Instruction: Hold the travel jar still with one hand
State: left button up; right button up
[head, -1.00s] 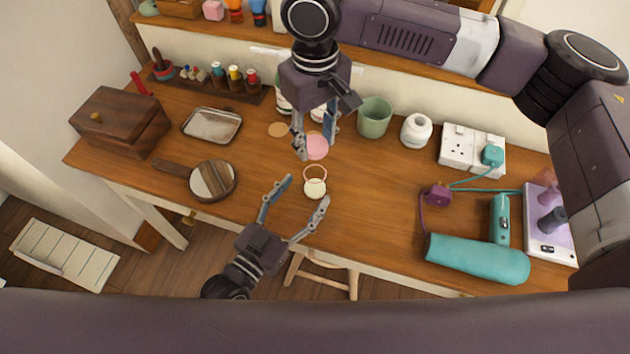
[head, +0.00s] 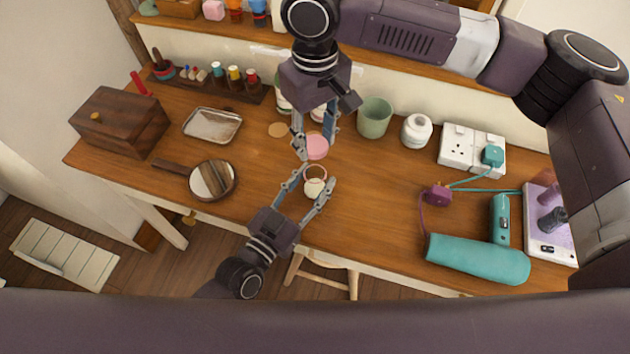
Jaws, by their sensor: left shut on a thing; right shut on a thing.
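The small travel jar (head: 314,188), cream with a pinkish rim, stands upright near the front edge of the desk. My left gripper (head: 317,177) reaches up from the front, its two fingers on either side of the jar and shut on it. My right gripper (head: 315,146) points down just behind the jar. It is shut on a round pink lid (head: 317,148), which shows between its fingers, apart from the jar. The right gripper partly hides the bottles at the back.
A hand mirror (head: 212,180), a metal tray (head: 212,125) and a wooden box (head: 121,122) lie to the left. A green cup (head: 374,118) and white jar (head: 416,131) stand behind right. A teal hair dryer (head: 477,258) lies right.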

pick_arm(q)
grip_shut()
pick_arm(e)
send_over(315, 164)
jog(key=s, duration=0.2)
jog(key=shift+f, duration=2.5)
jog(key=shift+f, duration=0.1)
jog(key=shift+f, duration=0.8)
jog(key=shift+f, duration=0.55)
